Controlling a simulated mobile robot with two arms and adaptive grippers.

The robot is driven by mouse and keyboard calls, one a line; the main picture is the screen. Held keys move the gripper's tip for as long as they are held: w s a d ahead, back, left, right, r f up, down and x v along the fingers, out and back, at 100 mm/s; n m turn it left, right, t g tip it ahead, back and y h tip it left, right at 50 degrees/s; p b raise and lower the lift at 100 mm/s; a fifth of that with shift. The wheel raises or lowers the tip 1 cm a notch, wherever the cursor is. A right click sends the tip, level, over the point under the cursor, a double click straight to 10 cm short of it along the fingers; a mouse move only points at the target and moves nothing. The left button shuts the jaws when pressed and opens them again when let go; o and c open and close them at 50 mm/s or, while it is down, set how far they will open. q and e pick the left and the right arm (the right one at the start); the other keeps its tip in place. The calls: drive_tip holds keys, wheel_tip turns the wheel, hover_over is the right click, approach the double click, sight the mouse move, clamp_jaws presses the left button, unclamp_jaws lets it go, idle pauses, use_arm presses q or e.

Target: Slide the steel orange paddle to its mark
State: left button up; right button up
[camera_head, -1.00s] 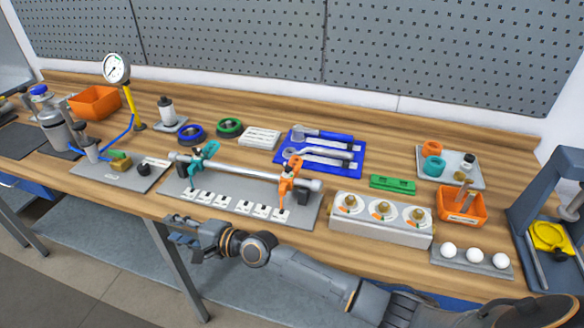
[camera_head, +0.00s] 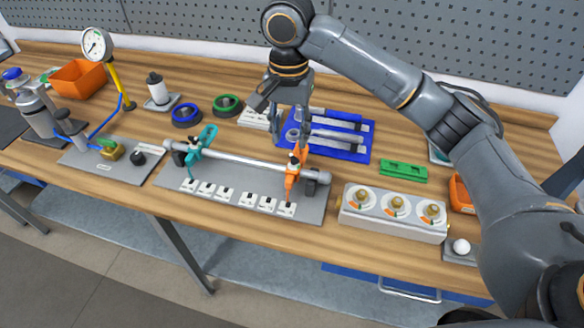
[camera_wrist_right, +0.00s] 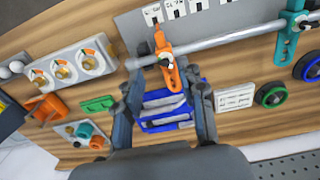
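The orange paddle (camera_head: 293,180) hangs on the steel rod (camera_head: 243,160), near its right end, above a grey base plate (camera_head: 235,196). A row of small white mark labels (camera_head: 227,195) runs along the plate's front. A teal paddle (camera_head: 197,148) sits near the rod's left end. My right gripper (camera_head: 290,138) is open, fingers pointing down, just behind and above the orange paddle. In the right wrist view the orange paddle (camera_wrist_right: 168,62) appears between the spread fingers (camera_wrist_right: 165,72); whether they touch it cannot be told. My left gripper is not in view.
A white box with three dials (camera_head: 394,210) stands right of the plate. A blue tray with tools (camera_head: 357,150) lies behind the rod, under my right gripper. A green block (camera_head: 403,171) lies behind the dial box. A gauge on a yellow stand (camera_head: 96,44) is at the left.

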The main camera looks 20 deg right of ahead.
sight(289, 179)
wheel_tip(289, 179, down, 12)
drive_tip(key=shift+s+f+p, duration=0.1)
drive_tip(key=shift+p, duration=0.7)
drive_tip(key=shift+f, duration=0.6)
clamp_jaws()
drive_tip(key=shift+a, duration=0.1)
